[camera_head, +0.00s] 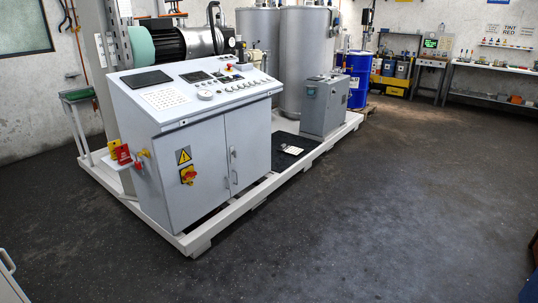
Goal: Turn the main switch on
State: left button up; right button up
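A grey control cabinet (205,150) with a sloped panel stands left of centre on a white frame. A red and yellow rotary switch (188,175) sits on the left part of its front, under a yellow warning triangle (183,156). The switch is too small to tell its position. The panel carries a row of knobs or buttons (243,86) and dark displays. Neither of my grippers is in view.
The white base frame (225,217) sticks out low around the cabinet. Red and yellow parts (122,153) stick out at its left side. Grey tanks, a grey box (325,107) and a blue drum (358,78) stand behind. The dark floor (370,215) in front and right is clear.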

aim_at(189, 175)
jog(key=i+l+u, duration=0.1)
jog(key=i+u, duration=0.35)
jog(key=i+l+u, duration=0.3)
jog(key=i+u, duration=0.15)
